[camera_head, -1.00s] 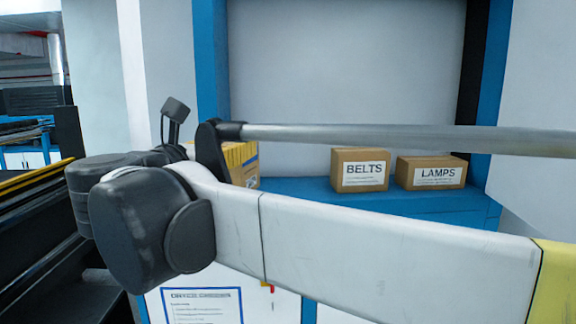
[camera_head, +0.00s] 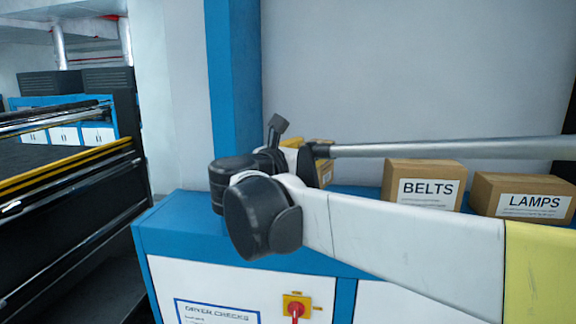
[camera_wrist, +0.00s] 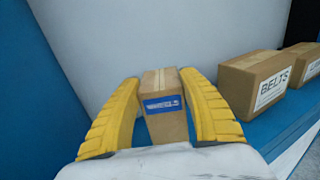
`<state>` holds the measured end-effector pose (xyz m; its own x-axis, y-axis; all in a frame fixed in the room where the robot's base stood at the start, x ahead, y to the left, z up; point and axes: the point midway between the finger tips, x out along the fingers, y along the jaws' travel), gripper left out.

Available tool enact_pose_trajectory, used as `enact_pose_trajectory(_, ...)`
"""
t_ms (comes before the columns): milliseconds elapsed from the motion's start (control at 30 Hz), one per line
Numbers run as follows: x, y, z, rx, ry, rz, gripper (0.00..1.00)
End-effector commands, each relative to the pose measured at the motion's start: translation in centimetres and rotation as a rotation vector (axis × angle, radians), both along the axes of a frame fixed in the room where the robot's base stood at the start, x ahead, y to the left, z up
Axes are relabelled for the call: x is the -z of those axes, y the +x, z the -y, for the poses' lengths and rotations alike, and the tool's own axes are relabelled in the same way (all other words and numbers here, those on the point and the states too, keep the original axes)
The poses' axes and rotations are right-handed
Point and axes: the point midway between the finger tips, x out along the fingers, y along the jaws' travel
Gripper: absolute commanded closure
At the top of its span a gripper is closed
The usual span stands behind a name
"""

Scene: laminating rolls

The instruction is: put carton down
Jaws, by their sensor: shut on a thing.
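The carton is a small brown box with a blue label; it shows in the wrist view (camera_wrist: 165,110) between the two yellow fingers of my gripper (camera_wrist: 162,95). The fingers are shut on its sides. The carton is over or on the left part of the blue cabinet top (camera_wrist: 262,135); its underside is hidden, so I cannot tell if it touches. In the head view only a sliver of the carton (camera_head: 326,176) and of a yellow finger shows behind my arm's wrist.
A brown BELTS box (camera_head: 425,182) and a LAMPS box (camera_head: 520,197) stand to the right on the cabinet top. A grey wall (camera_head: 400,70) and blue post (camera_head: 233,85) are behind. A dark machine with yellow rails (camera_head: 65,175) is at left. A red switch (camera_head: 296,306) is on the cabinet front.

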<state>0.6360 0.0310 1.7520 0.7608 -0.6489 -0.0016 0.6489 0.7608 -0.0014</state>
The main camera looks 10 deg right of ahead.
Motion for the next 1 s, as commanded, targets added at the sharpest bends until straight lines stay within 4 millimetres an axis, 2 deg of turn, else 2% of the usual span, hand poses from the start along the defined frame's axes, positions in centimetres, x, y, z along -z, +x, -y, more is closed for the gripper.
enact_pose_trajectory(167,1.3,2.0,1.0,0.002,-0.001,0.001,0.93)
enact_pose_trajectory(267,1.9,2.3,1.1,0.000,0.000,0.000,0.93)
enact_pose_trajectory(500,5.2,2.3,1.1,0.000,-0.001,0.001,0.93)
enact_pose_trajectory(900,6.0,2.2,1.1,0.000,-0.001,0.001,0.93)
enact_pose_trajectory(933,5.9,2.2,1.1,0.000,0.000,0.000,0.43)
enact_pose_trajectory(967,5.9,2.2,1.1,0.000,0.000,0.000,0.33)
enact_pose_trajectory(1000,5.8,2.2,1.1,0.000,0.000,0.000,0.31)
